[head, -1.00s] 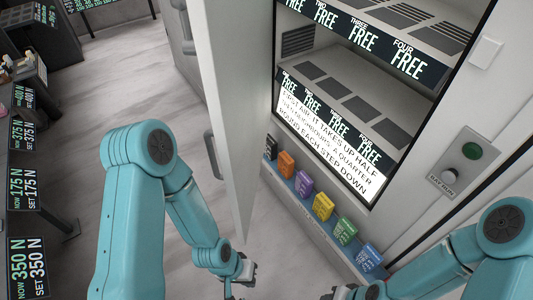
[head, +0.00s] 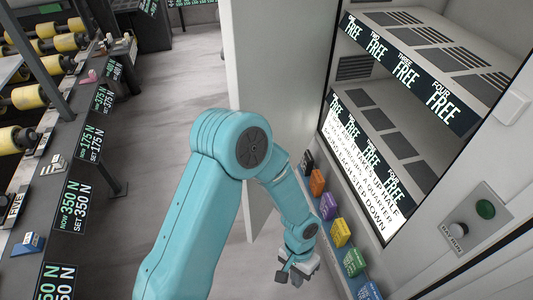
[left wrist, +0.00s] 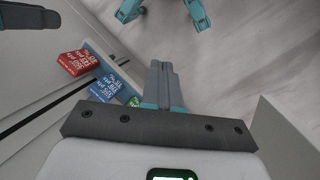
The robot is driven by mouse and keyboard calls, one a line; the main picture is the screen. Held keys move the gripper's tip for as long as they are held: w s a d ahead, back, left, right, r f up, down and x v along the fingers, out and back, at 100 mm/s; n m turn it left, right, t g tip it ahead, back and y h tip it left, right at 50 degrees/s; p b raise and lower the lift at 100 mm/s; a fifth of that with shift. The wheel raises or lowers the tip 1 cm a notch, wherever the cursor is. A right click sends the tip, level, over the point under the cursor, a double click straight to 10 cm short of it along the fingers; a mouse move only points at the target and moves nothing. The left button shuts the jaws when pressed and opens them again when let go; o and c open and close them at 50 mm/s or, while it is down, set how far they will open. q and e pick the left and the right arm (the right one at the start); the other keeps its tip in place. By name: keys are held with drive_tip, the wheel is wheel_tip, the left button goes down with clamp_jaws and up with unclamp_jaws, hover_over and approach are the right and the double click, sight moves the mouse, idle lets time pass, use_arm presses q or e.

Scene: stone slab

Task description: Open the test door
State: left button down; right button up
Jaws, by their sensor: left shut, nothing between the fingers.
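The test door is most likely the tall pale panel (head: 275,75) that stands swung out from the left side of the lit cabinet, with a wide opening between them. My left arm crosses in front of its lower part. My left gripper (head: 299,272) is low, in front of the cabinet's base and to the right of the door's bottom edge. In the left wrist view its fingers (left wrist: 164,82) are together and empty. No handle shows on the door face now. A pale panel (left wrist: 285,135) at the wrist view's right may be the door. My right gripper is out of view.
The cabinet's shelves (head: 375,110) look empty, with FREE labels. Several coloured boxes, one of them purple (head: 328,206), line its foot. A wall plate has a green button (head: 485,209). A roller bench with force displays (head: 75,205) stands left. Grey floor (head: 190,85) lies between.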

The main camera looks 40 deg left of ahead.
use_arm(q)
drive_tip(key=w+a+r+n+y+p, duration=0.1)
drive_tip(key=w+a+r+y, duration=0.2)
drive_tip(key=r, duration=1)
drive_tip(key=w+a+r+n+t+y+p, duration=0.1)
drive_tip(key=w+r+y+p, duration=0.3)
drive_tip(key=r, duration=0.9)
drive_tip(key=w+a+r+n+y+b, duration=0.15)
drive_tip(key=r+y, duration=0.35)
drive_tip(key=r, duration=0.7)
drive_tip(key=a+r+p+x, duration=0.1)
drive_tip(key=r+p+x, duration=0.1)
drive_tip(key=x, duration=1.1)
drive_tip(key=shift+a+p, duration=0.35)
drive_tip(key=shift+p, duration=0.1)
drive_tip(key=shift+w+m, duration=0.1)
drive_tip(key=shift+m, duration=0.15)
drive_tip(key=shift+r, duration=0.1)
drive_tip(key=shift+a+t, duration=0.1)
drive_tip(key=shift+t, duration=0.2)
